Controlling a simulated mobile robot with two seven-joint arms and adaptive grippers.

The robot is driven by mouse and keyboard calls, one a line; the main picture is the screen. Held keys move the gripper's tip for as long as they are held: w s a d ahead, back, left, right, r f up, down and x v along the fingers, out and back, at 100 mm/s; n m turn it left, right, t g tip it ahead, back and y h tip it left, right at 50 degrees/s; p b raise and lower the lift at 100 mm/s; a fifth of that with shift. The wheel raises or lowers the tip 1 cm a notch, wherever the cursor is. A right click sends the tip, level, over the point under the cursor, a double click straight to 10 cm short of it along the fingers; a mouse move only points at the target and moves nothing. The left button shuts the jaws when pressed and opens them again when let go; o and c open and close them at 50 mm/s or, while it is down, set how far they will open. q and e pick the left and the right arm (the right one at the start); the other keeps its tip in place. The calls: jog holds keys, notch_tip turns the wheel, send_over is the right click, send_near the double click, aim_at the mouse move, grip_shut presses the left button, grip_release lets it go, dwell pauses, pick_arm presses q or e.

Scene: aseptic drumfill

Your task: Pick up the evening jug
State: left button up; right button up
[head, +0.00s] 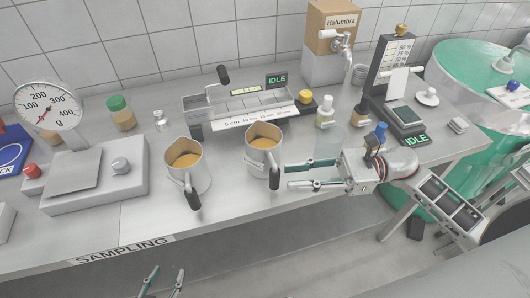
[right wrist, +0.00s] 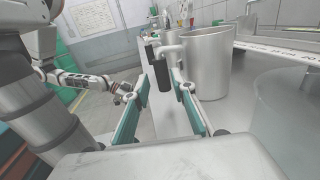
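Two metal jugs with brown contents and black handles stand on the bench, the left jug (head: 183,160) and the right jug (head: 262,145). I cannot read which one is the evening jug. My right gripper (head: 288,175) is open, its fingertips just right of the right jug's handle (head: 275,172). In the right wrist view a metal jug (right wrist: 207,62) stands just beyond the open fingers (right wrist: 168,92), with its black handle (right wrist: 159,68) between their tips; I see no finger closed on it. My left gripper (head: 163,280) is open and empty, low in front of the bench.
A dial scale (head: 48,107) stands on the left. Behind the jugs are a rack with an IDLE display (head: 276,81) and a bottle (head: 325,112). A boxed tap dispenser (head: 331,40) and another IDLE device (head: 405,118) stand to the right. A green drum (head: 455,62) is far right.

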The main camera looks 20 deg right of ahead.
aim_at(274, 177)
jog(key=shift+a+r, duration=0.2)
jog(key=shift+a, duration=0.3)
jog(key=a+p, duration=0.1)
jog(key=w+a+p, duration=0.1)
jog(key=a, duration=0.1)
jog(key=shift+a, duration=0.2)
jog(key=shift+w+a+f, duration=0.1)
jog(key=shift+a+f, duration=0.05)
jog(key=shift+a, duration=0.4)
grip_shut()
pick_arm(q)
jog(key=r, duration=0.1)
jog(key=w+r, duration=0.1)
jog(key=shift+r, duration=0.4)
